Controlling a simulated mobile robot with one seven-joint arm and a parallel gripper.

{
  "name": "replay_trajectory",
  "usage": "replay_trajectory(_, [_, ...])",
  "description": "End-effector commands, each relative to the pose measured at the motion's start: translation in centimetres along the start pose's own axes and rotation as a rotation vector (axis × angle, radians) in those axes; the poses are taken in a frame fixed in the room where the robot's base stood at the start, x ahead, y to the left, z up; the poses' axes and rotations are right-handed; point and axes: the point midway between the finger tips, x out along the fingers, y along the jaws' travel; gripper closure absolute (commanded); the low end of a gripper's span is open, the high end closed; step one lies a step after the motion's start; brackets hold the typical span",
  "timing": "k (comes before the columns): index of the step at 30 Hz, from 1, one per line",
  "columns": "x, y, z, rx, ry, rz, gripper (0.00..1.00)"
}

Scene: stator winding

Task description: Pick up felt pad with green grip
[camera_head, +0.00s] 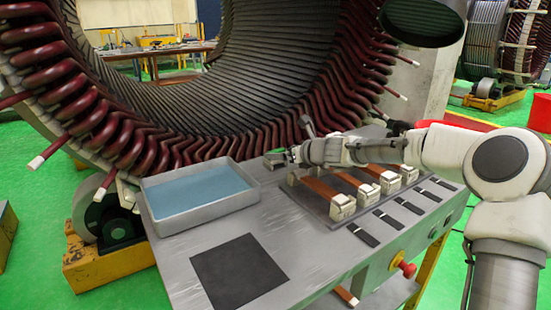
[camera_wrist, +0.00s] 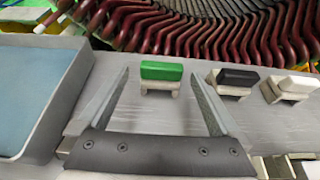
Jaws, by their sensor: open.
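The felt pad with green grip (camera_wrist: 161,71) stands on the grey tabletop in the wrist view, a green block on top of a pale base. My gripper (camera_wrist: 160,76) is open, with one finger to the left and one to the right of the green grip in the picture. The pad shows between and beyond the fingertips, and nothing is held. In the head view my gripper (camera_head: 274,158) is over the back of the table, right of the tray. I cannot make out the green grip in that view.
A black-grip pad (camera_wrist: 238,77) and a white-grip pad (camera_wrist: 291,86) stand to the right of the green one. A metal tray with blue content (camera_head: 190,218) stands left. Brown strips with cream blocks (camera_head: 342,206) lie right. The stator (camera_head: 110,128) rises behind. The black mat (camera_head: 238,272) is bare.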

Motion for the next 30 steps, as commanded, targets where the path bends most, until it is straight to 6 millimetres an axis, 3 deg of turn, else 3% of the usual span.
replay_trajectory(15, [4.9,-0.2,0.2,0.001,0.0,0.001,0.0])
replay_trajectory(25, [5.4,-0.3,0.1,0.0,0.001,0.0,0.0])
replay_trajectory(30, [5.3,-0.3,0.2,0.0,0.0,0.0,0.31])
